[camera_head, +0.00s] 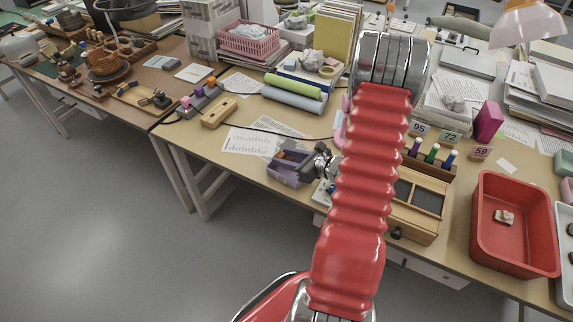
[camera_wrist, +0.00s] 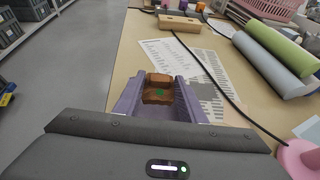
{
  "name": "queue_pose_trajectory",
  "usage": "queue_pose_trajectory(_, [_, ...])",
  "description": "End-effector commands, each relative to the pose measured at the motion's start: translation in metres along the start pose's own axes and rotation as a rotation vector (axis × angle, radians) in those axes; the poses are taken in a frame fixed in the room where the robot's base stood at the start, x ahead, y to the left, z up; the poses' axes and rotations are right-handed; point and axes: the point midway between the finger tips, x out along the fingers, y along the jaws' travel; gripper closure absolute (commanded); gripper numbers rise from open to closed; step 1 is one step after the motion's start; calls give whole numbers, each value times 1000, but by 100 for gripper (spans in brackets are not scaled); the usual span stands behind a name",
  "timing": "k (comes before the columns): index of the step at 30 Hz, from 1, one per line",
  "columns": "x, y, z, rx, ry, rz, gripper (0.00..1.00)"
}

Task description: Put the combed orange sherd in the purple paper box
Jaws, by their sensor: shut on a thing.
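In the wrist view, my gripper (camera_wrist: 160,98) has two lilac, ribbed fingers reaching forward from a grey palm. In the head view, my gripper (camera_head: 288,168) is near the table's front edge, left of my red arm, and the sherd is small and dark there. A magenta-purple box (camera_head: 489,122) stands upright at the back right, well apart from my gripper. I cannot tell whether it is open or is the purple paper box.
A red tray (camera_head: 485,258) with a small pale sherd (camera_head: 504,217) is at right. A wooden organiser (camera_head: 420,205) is partly behind my arm. Printed sheets (camera_head: 255,140), a wooden block (camera_head: 218,112) and rolled tubes (camera_head: 292,92) lie beyond my gripper. Open floor is at left.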

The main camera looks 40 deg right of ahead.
Motion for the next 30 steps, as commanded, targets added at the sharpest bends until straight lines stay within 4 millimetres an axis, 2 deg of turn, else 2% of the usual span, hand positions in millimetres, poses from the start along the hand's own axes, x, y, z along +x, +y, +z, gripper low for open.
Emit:
queue_pose_trajectory(2, [3,0,-8,3,1,1,85])
queue_pose_trajectory(5, [7,1,-20,4,2,2,93])
queue_pose_trajectory(9, [12,0,-32,3,1,1,93])
queue_pose_trajectory(18, [13,0,-34,0,0,-1,93])
queue_pose_trajectory(19, [13,0,-34,1,0,-1,62])
queue_pose_trajectory(22, [13,0,-34,1,0,-1,55])
queue_pose_trajectory(30, [12,-1,-34,1,0,-1,55])
